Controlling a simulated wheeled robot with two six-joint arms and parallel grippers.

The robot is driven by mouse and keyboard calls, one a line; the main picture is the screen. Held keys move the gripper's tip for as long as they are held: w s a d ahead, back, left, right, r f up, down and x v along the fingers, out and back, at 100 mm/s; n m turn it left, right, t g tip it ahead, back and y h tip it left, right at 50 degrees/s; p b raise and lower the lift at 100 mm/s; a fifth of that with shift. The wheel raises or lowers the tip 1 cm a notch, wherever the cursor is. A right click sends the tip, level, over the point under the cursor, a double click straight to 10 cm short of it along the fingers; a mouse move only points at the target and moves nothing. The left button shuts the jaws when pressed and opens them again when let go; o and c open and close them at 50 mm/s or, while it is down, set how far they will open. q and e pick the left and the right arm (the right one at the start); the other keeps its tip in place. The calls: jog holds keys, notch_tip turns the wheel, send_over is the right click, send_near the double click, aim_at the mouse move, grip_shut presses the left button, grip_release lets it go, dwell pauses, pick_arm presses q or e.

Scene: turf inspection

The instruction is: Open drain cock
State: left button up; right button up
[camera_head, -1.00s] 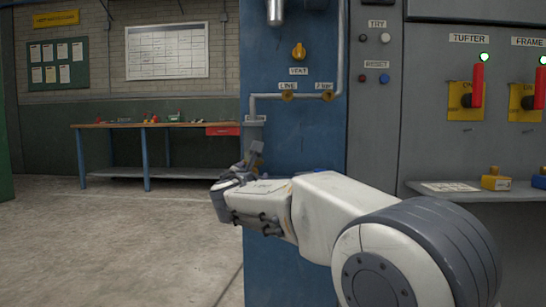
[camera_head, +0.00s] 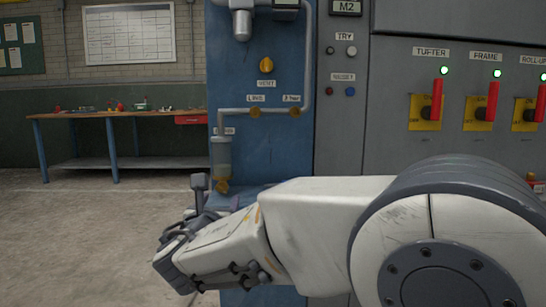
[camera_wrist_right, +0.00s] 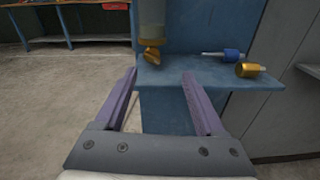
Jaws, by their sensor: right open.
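The yellow drain cock (camera_head: 222,185) sits at the bottom of a clear bowl (camera_head: 221,154) on the blue panel, just beyond my right wrist. In the right wrist view the cock (camera_wrist_right: 151,55) hangs under the bowl (camera_wrist_right: 151,22), ahead of my right gripper (camera_wrist_right: 160,74). It appears between the lines of the two purple fingers, nearer the left one. The fingers are wide apart and empty, and I see no contact with the cock. In the head view the right gripper (camera_head: 228,203) is mostly hidden behind my wrist. My left gripper is out of view.
A blue shelf (camera_wrist_right: 185,78) lies below the cock and holds a blue-handled tool (camera_wrist_right: 232,54) and a yellow piece (camera_wrist_right: 249,69). Above are a yellow vent knob (camera_head: 266,65) and piping. A workbench (camera_head: 110,114) stands behind left, with open floor before it.

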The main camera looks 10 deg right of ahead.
jog(key=s+d+r+m+g+p, duration=0.4)
jog(key=s+m+p, duration=0.3)
jog(key=p, duration=0.5)
jog(key=s+d+r+m+g+h+p, duration=0.1)
jog(key=s+d+r+m+g+p, duration=0.4)
jog(key=s+p, duration=0.4)
jog(key=r+m+g+p, duration=0.1)
jog(key=m+p, duration=0.1)
jog(key=p, duration=0.2)
jog(key=shift+w, duration=0.1)
